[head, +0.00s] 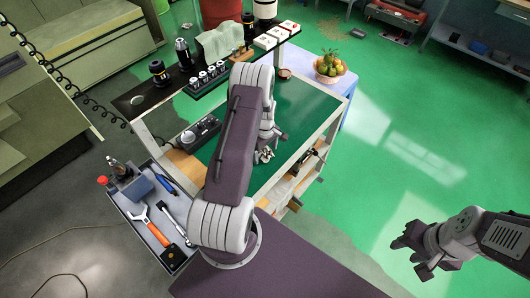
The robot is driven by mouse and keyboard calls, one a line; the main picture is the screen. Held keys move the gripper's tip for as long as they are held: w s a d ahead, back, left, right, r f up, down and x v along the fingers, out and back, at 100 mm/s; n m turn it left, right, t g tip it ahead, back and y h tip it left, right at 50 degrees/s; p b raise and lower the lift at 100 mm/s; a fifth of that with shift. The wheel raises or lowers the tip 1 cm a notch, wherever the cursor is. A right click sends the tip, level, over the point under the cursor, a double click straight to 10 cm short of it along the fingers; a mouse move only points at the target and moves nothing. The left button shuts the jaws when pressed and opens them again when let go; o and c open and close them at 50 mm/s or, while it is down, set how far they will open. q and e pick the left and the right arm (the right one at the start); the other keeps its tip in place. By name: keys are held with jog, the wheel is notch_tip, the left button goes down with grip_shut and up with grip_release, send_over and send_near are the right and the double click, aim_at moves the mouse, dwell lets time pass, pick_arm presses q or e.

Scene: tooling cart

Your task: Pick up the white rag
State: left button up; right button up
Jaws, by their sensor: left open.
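My right gripper (408,258) is out at the right over the green floor, far from the rag. Its fingers look spread and empty.
A row of tool holders (207,77) and white boxes (278,33) line the back shelf. A grey tool tray (130,207) with wrenches sits at the left. A black device (202,133) lies beside my left arm.

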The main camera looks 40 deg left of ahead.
aim_at(265, 153)
pick_arm(q)
jog(key=shift+w+f, duration=0.1)
jog(key=c, duration=1.5)
jog(key=shift+o, duration=0.2)
jog(key=shift+r+b, duration=0.35)
jog(key=shift+r, duration=0.25)
jog(key=r, duration=0.1)
jog(key=r+b, duration=0.1)
jog(key=r, duration=0.1)
jog(key=shift+s+d+r, duration=0.1)
jog(key=shift+s, duration=0.1)
jog(key=s+d+r+b, duration=0.2)
jog(key=s+d+r, duration=0.4)
jog(key=s+d, duration=0.1)
jog(key=shift+s+r, duration=0.4)
jog(key=shift+s, duration=0.5)
